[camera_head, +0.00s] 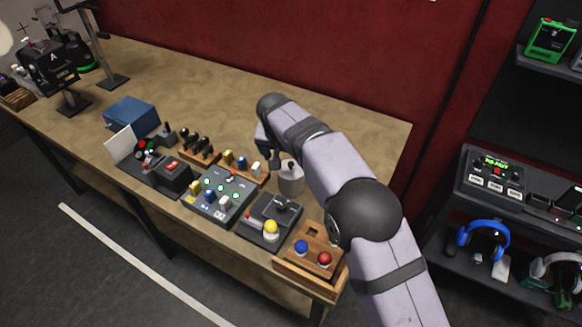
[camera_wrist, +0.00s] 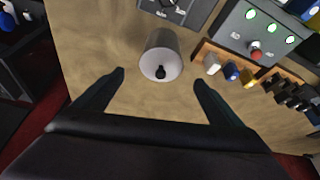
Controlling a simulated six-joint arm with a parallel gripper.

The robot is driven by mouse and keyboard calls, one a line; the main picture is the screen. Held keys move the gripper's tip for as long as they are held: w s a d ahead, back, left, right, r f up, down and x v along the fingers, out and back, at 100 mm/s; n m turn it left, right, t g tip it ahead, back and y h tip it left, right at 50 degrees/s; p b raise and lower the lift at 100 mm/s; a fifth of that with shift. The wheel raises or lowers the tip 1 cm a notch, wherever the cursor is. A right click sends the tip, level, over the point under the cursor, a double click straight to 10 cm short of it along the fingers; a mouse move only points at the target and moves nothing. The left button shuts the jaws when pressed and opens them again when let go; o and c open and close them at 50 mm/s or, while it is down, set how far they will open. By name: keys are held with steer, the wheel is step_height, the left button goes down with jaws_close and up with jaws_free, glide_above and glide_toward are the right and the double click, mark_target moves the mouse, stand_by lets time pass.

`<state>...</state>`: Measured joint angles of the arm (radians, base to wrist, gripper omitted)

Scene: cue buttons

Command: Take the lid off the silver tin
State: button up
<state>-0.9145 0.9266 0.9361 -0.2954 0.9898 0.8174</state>
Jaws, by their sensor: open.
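The silver tin (camera_wrist: 163,45) stands upright on the wooden table. Its lid (camera_wrist: 160,65) is on top, with a small dark knob (camera_wrist: 161,73) at the centre. In the head view the tin (camera_head: 291,181) is beside my arm, partly behind it. My gripper (camera_wrist: 158,82) is open and empty; in the wrist view its two dark fingers spread on either side of the tin's near end, and neither visibly touches it. In the head view my gripper (camera_head: 270,158) is mostly hidden by my arm, just left of the tin.
A grey panel with buttons (camera_head: 219,193), a joystick box (camera_head: 268,219) and a wooden tray with blue and red balls (camera_head: 309,249) crowd the front edge. A wooden rack with pegs (camera_head: 245,170) is close by the tin. The table's back right is clear.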

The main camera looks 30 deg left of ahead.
mark_target(291, 164)
steer(key=shift+p+x, duration=1.3)
steer(key=shift+x, duration=1)
steer(key=c, duration=1.1)
